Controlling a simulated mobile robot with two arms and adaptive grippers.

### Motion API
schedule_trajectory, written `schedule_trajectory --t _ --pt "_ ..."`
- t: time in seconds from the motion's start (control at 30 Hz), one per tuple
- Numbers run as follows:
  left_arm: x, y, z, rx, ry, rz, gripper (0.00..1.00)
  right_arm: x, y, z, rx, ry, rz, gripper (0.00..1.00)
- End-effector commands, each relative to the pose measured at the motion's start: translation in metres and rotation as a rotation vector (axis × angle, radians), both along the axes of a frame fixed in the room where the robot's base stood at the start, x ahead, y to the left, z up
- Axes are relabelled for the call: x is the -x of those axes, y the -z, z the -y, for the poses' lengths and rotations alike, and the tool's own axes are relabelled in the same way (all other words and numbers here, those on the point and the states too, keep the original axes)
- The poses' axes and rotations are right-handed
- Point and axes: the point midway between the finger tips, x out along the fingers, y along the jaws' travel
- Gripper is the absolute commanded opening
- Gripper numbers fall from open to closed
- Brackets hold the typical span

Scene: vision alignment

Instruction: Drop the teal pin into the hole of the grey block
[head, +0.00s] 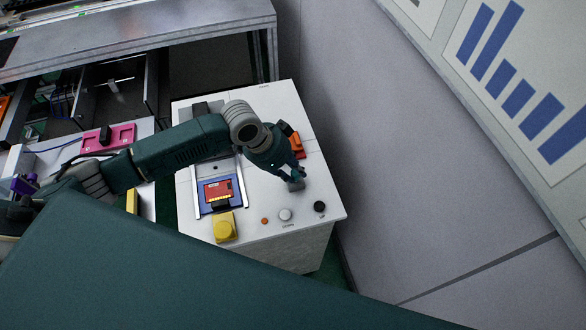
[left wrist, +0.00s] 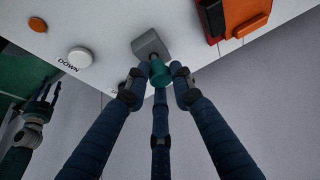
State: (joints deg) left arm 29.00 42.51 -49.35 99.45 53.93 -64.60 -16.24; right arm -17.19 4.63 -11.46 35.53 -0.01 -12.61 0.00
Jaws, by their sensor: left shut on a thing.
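The grey block (left wrist: 148,43) stands on the white cabinet top; it also shows in the head view (head: 297,185), just below my gripper. My left gripper (left wrist: 157,78) is shut on the teal pin (left wrist: 159,72), its fingers closed around it. In the left wrist view the pin overlaps the lower right part of the block. The hole is hidden, and I cannot tell whether the pin is in it or above it. In the head view my left gripper (head: 294,174) hides the pin. A dark gripper, seemingly my right one (left wrist: 48,92), shows at the left edge of the left wrist view.
An orange-red device (head: 297,146) sits behind the block. A red and blue panel (head: 218,191) is left of the block. A grey wall stands close on the right.

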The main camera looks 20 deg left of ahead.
Motion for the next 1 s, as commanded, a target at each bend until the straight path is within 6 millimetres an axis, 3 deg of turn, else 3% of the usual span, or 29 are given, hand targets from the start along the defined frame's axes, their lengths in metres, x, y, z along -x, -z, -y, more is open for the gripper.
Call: schedule_trajectory --t 0.63,0.67,0.77,1.0 --pt "0.000 0.017 0.000 0.001 0.000 -0.001 0.05 0.000 0.007 -0.001 -0.001 0.000 0.000 0.40" --pt "0.000 0.016 0.000 0.000 0.000 0.000 0.27 0.000 0.007 -0.001 -0.001 0.000 0.000 0.40" --pt "0.000 0.016 0.000 0.000 0.000 0.000 0.45 0.000 0.006 -0.001 -0.001 0.000 0.000 0.40" --pt "0.000 0.016 0.000 0.000 0.000 0.000 0.45 0.000 0.006 -0.001 -0.001 0.000 0.000 0.40"
